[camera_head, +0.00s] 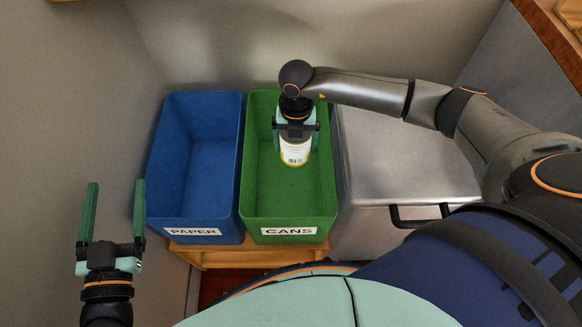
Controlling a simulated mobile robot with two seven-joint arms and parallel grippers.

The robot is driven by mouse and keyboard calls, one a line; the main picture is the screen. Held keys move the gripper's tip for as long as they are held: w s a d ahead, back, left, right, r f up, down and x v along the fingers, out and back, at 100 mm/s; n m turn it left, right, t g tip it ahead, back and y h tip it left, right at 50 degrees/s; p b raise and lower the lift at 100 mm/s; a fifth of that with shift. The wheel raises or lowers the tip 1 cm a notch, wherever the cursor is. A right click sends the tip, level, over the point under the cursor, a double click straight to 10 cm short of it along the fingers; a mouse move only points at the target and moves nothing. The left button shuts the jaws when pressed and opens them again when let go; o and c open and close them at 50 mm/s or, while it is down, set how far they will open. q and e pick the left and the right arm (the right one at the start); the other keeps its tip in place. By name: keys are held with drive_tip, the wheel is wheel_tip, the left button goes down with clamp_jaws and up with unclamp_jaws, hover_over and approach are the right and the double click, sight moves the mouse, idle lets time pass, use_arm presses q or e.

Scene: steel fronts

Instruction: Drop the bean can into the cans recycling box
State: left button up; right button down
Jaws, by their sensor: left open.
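The gripper hides the can's top. The green cans recycling box (289,216) carries a "CANS" label and otherwise looks empty. The can appears held above the box floor, though its exact height is hard to tell. My left gripper (113,215) is open and empty at the lower left, pointing up, outside the boxes.
A blue box labelled "PAPER" (193,209) stands directly left of the green box and looks empty. Both rest on a wooden stand (250,257). A steel bin (405,165) with a black handle is close on the right. Walls stand behind and left.

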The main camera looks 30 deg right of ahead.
use_arm(q)
drive_tip(key=shift+r, duration=0.15)
use_arm(e)
unclamp_jaws()
drive_tip(key=shift+r, duration=0.1)
drive_tip(key=shift+r, duration=0.35)
wheel_tip(320, 180, up, 5)
drive_tip(key=shift+r+p, duration=0.15)
drive_tip(key=shift+p, duration=0.7)
wheel_tip(320, 180, up, 6)
drive_tip(key=shift+r+p, duration=0.25)
drive_tip(key=shift+p, duration=0.3)
use_arm(q)
drive_tip(key=s+f+n+g+y, duration=0.1)
drive_tip(key=s+f+g, duration=0.1)
drive_tip(key=f, duration=0.5)
drive_tip(key=s+f+n+g+y, duration=0.1)
drive_tip(key=s+f+g, duration=0.2)
drive_tip(key=f+g, duration=0.2)
wheel_tip(320, 180, down, 4)
drive_tip(key=shift+s+r, duration=0.2)
drive_tip(key=shift+s, duration=0.05)
drive_tip(key=shift+a, duration=0.1)
